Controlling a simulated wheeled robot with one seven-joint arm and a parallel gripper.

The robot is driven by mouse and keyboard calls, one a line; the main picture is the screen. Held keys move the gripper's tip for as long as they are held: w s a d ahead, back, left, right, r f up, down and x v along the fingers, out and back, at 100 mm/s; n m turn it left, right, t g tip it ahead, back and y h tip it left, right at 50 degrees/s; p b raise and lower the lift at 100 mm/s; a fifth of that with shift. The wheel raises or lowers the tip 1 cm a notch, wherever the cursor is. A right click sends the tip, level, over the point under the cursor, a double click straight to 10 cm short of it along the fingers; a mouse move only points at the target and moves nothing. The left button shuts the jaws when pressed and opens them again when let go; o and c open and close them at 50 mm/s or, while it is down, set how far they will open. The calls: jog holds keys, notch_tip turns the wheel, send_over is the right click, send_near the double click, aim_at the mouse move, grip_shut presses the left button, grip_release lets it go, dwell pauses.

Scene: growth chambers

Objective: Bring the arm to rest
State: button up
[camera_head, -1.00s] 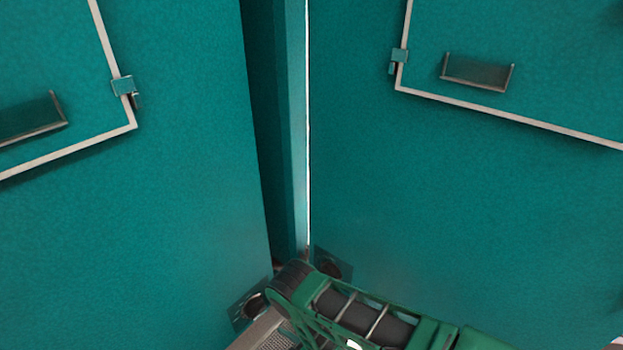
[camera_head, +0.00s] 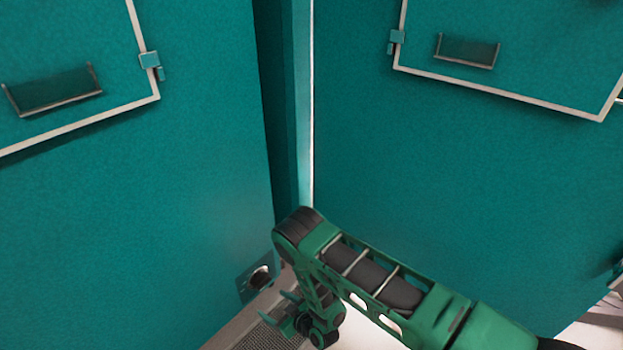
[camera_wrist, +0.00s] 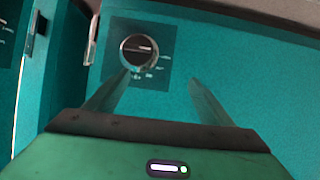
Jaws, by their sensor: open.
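My green arm (camera_head: 375,285) reaches in from the lower right, bends at a dark joint and drops down. My gripper (camera_head: 287,308) hangs at its end, low in front of the teal chambers, with its fingers pointing left. In the wrist view my gripper (camera_wrist: 160,84) has its two fingers spread with nothing between them. A round control knob (camera_wrist: 139,50) on a teal panel shows beyond the fingertips. I see no contact with it, but the gap is hard to judge.
A left chamber (camera_head: 140,215) and a right chamber (camera_head: 450,190) stand close behind the arm, with a narrow dark gap between them. A knob (camera_head: 261,277) sits low on the left one. Pale floor (camera_head: 362,335) shows below my arm.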

jog(key=w+d+r+m+h, duration=0.1)
jog(key=w+d+r+h, duration=0.1)
jog(key=w+d+r, duration=0.55)
jog(key=w+d+r+m+h, duration=0.15)
jog(key=w+d+r, duration=0.25)
jog(key=w+r, duration=0.6)
jog(key=s+d+r+m+g+h, duration=0.1)
jog(key=d+r+m+h, duration=0.1)
jog(key=d+r, duration=0.85)
jog(key=s+d+r+m+g+h, duration=0.1)
jog(key=s+d+r+h, duration=0.1)
jog(key=d+r, duration=0.85)
jog(key=s+d+r+m+g+h, duration=0.1)
jog(key=s+d+r+m+g, duration=0.15)
jog(key=s+d+r, duration=0.5)
jog(key=s+d+r+m+g+h, duration=0.1)
jog(key=s+d+r+m+h, duration=0.15)
jog(key=s+d+r, duration=0.5)
jog(key=s+d+r+m+g, duration=0.1)
jog(key=s+d+m, duration=0.1)
jog(key=s, duration=0.7)
jog(key=s+d+r+m+g+y, duration=0.1)
jog(key=s+d+r, duration=0.1)
jog(key=s, duration=0.7)
jog(key=s+d+r+m+g, duration=0.1)
jog(key=s+d+m, duration=0.1)
jog(key=s, duration=0.7)
jog(key=shift+s+d+r+m+y, duration=0.2)
jog(key=shift+s+r+m+y, duration=0.1)
jog(key=shift+m+y, duration=0.1)
